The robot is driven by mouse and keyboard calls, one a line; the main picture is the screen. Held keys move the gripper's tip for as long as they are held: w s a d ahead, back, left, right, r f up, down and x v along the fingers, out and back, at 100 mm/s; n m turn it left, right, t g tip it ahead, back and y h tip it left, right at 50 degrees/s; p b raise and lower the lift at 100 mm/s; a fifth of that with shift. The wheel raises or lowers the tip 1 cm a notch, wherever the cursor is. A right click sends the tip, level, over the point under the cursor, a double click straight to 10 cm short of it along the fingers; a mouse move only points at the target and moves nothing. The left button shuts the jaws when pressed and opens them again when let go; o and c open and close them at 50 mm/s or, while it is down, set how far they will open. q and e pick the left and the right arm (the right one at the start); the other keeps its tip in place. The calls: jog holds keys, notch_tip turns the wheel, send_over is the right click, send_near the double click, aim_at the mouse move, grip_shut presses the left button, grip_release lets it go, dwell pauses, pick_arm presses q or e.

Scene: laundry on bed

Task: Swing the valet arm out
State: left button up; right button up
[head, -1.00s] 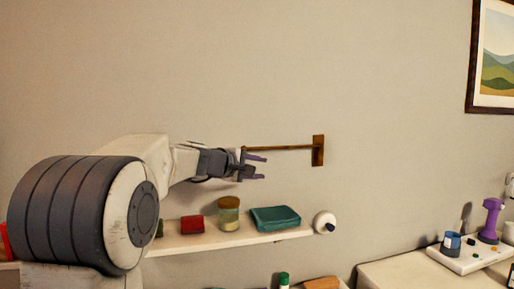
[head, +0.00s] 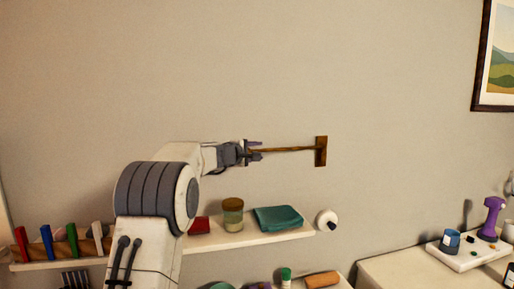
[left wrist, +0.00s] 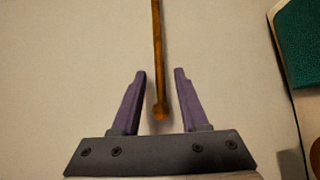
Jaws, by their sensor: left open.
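The valet arm (head: 290,150) is a thin brown rod on a brown wall plate (head: 321,151), running left from the plate in the head view. My left gripper (head: 257,150) is at the rod's free left end. In the left wrist view the open purple fingers (left wrist: 160,100) stand on both sides of the rod (left wrist: 156,55), with its rounded tip between them. A gap shows between the rod and each finger. My right gripper is not in view.
Several coloured upright items stand at the left. The wall above the rod is clear.

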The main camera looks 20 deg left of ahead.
pick_arm(q)
grip_shut()
dwell(1.5)
